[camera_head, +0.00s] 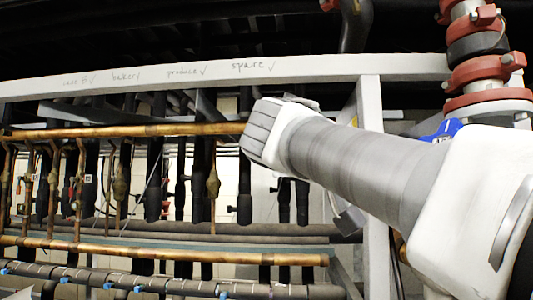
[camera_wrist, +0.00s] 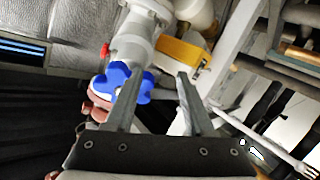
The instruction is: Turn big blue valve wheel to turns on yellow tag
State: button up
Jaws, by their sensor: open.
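A blue lobed valve wheel (camera_wrist: 116,78) sits on a pale grey valve and pipe in the wrist view. My gripper (camera_wrist: 160,82) is open, its left finger overlapping the wheel's right part in the picture and its right finger off to the right. I cannot tell whether a finger touches the wheel. A yellow block-like piece (camera_wrist: 182,52) is just beyond the fingers; I cannot read any writing on it. In the head view a blue part (camera_head: 443,130) with light marks shows behind my arm, mostly hidden. My gripper's fingers are not visible there.
Red-clamped pipe (camera_head: 486,75) stands at the right in the head view. A grey frame beam (camera_head: 300,68) with handwritten labels crosses above copper pipes (camera_head: 130,130) and dark insulated lines. A grey post (camera_head: 375,200) stands behind my arm. In the wrist view, pale beams lie right of my fingers.

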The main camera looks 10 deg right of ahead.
notch_tip(320, 180, up, 10)
jog(key=s+m+g+h, duration=0.2)
jog(key=m+h, duration=0.2)
jog(key=m, duration=0.2)
jog(key=p+x, duration=0.1)
jog(key=x, duration=1)
jog(key=p+x, duration=0.1)
jog(key=x, duration=0.5)
jog(key=shift+w+d+p, duration=0.1)
jog(key=shift+w+p, duration=0.2)
jog(key=shift+w, duration=0.05)
grip_shut()
